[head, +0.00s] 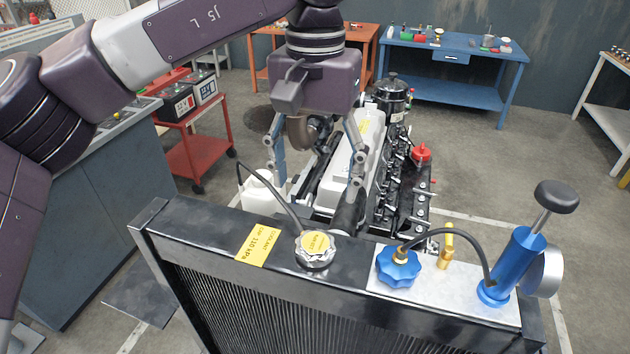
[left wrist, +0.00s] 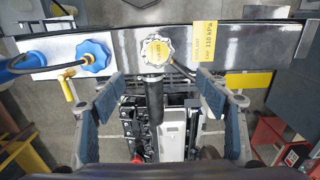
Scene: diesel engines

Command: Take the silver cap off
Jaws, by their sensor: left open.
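The silver cap (head: 314,249) sits on top of the black radiator (head: 200,232), right of the yellow coolant label (head: 258,246). It has a lobed rim and a yellow disc in its centre. In the left wrist view the silver cap (left wrist: 157,51) lies ahead of the fingertips, roughly midway between them in the picture. My left gripper (head: 318,182) points down with its fingers wide apart and empty. It hangs behind and above the cap, over the engine side, and does not touch it. My right gripper is not in view.
A blue cap (head: 398,266) with a hose to a blue hand pump (head: 512,265) stands right of the silver cap. A yellow valve (head: 446,247) is beside it. A thin black hose (head: 270,190) runs up close to the silver cap. The engine (head: 355,160) fills the space behind the radiator.

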